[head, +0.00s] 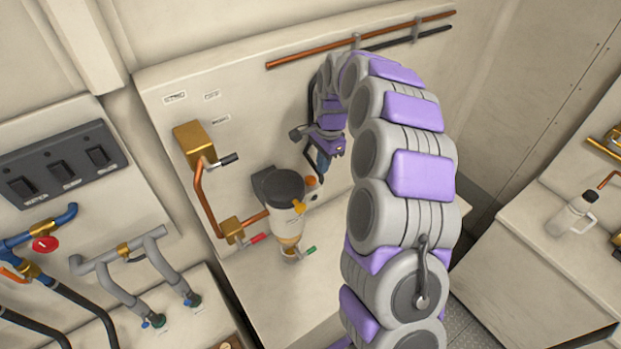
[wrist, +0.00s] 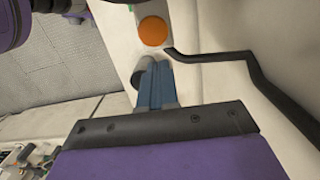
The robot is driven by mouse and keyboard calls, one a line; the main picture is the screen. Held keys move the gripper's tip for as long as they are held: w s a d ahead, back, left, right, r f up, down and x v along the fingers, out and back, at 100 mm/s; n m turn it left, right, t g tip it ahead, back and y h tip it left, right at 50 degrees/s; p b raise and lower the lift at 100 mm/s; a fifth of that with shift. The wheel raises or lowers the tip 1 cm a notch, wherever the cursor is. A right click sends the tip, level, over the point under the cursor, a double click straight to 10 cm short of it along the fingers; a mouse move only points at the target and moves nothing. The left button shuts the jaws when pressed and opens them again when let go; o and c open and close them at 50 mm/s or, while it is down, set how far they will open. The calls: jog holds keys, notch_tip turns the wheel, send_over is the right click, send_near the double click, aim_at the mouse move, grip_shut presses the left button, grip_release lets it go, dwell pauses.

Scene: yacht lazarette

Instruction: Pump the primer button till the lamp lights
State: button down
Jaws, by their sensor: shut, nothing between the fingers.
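The filter unit (head: 283,187) has a dark round head and a clear bowl (head: 287,228) with amber liquid at the bottom. It is mounted on the cream panel. A round orange cap (head: 311,181) sits at its right side and looks like the primer button; it also shows in the wrist view (wrist: 153,31). A yellow-orange knob (head: 299,207) is on the front of the filter. My gripper (head: 322,170) is shut and empty, its blue fingers pointing down near the orange cap. In the wrist view the fingertips (wrist: 155,66) appear apart from the cap. I cannot identify a lit lamp.
Copper pipe (head: 207,205) and a brass block (head: 194,143) lie left of the filter. Red-handled (head: 258,238) and green-handled (head: 309,249) valves are close by. A dark switch panel (head: 62,165) is at left. A white bottle (head: 571,215) stands on the right bench.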

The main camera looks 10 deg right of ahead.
notch_tip(320, 180, up, 16)
jog(key=d+b, duration=0.1)
jog(key=shift+w+d, duration=0.25)
jog(key=shift+w, duration=0.1)
jog(key=shift+f, duration=0.1)
dwell(0.8)
